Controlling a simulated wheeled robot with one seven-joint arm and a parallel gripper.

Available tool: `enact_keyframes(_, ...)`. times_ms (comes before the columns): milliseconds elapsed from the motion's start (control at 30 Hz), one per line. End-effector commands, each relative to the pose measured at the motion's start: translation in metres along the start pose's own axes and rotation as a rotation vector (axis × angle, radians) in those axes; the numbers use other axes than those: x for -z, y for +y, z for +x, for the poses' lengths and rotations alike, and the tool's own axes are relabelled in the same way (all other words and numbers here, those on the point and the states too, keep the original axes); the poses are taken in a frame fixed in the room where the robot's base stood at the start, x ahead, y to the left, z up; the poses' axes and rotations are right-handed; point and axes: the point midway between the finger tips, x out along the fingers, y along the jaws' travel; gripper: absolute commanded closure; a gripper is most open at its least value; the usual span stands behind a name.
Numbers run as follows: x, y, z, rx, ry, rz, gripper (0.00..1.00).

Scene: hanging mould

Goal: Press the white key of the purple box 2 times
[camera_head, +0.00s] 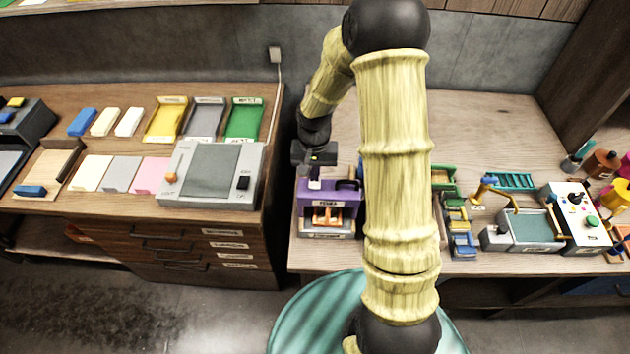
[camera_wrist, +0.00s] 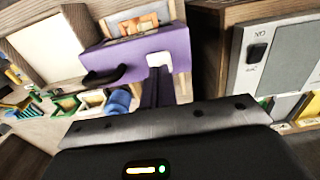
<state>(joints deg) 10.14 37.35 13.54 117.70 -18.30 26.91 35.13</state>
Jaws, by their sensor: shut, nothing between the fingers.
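The purple box (camera_head: 327,198) stands near the left edge of the right-hand table, with an orange part in its front opening and a dark handle on top. In the wrist view the purple box (camera_wrist: 140,48) fills the upper middle. Its white key (camera_wrist: 158,59) shows there at the tips of my gripper's fingers; I cannot tell whether they touch. In the head view the white key (camera_head: 314,184) is small, just below my gripper (camera_head: 315,172). My gripper, also in the wrist view (camera_wrist: 157,75), is shut and empty, above the key.
A grey device (camera_head: 211,173) with a black switch stands on the left-hand table, across a gap. Coloured trays and blocks lie behind and beside it. Right of my arm are a green tray (camera_head: 443,179), a tap unit (camera_head: 525,230) and a button panel (camera_head: 580,215).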

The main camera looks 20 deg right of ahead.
Motion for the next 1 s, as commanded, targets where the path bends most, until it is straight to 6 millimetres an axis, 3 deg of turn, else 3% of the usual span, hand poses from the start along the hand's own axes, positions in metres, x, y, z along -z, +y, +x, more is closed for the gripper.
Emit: enact_keyframes(1000,0.0,0.0,0.024,0.0,-0.001,0.0,1.0)
